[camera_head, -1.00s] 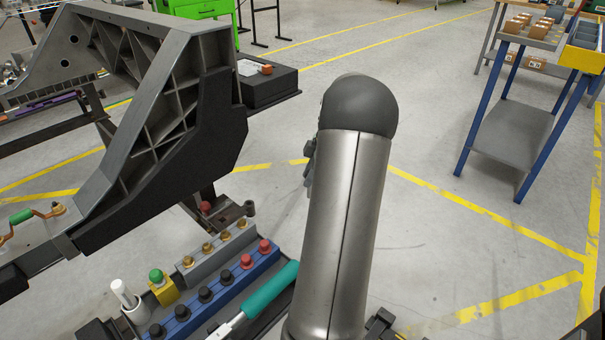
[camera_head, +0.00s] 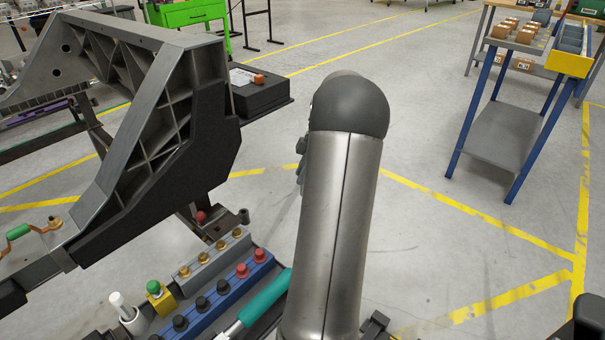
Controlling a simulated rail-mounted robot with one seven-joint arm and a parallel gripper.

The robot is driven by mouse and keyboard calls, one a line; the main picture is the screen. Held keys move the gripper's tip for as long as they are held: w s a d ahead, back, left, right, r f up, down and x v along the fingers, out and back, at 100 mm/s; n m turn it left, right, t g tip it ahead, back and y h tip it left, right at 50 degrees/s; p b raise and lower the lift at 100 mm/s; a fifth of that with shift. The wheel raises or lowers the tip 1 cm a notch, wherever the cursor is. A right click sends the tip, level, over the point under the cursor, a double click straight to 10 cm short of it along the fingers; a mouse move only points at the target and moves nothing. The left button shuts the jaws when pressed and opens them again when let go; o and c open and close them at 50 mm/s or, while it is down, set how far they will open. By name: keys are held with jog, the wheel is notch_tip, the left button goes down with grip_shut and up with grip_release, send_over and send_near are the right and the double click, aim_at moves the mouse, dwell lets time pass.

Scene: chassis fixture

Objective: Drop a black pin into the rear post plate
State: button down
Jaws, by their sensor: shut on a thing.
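Black pins (camera_head: 203,303) stand in a row in a blue rack (camera_head: 262,269) at the bottom, with two red pins (camera_head: 242,270) at the row's right end. A dark bracket (camera_head: 222,228) under the large grey chassis casting (camera_head: 150,130) bears a red-topped pin (camera_head: 201,216) and a short dark post (camera_head: 244,215). I cannot tell which part is the rear post plate. My arm fills the middle of the view and hides what lies behind it. My gripper is not in view, nor is anything it may hold.
A grey rack (camera_head: 213,256) with several brass pins stands behind the blue one. A teal-handled tool (camera_head: 265,297) lies beside it. A black box (camera_head: 262,97) sits beyond the casting. A blue-legged cart (camera_head: 500,135) stands right; floor between is clear.

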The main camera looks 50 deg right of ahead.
jog(key=shift+r+p, duration=1.15)
jog(key=shift+r, duration=0.9)
jog(key=shift+w, duration=0.1)
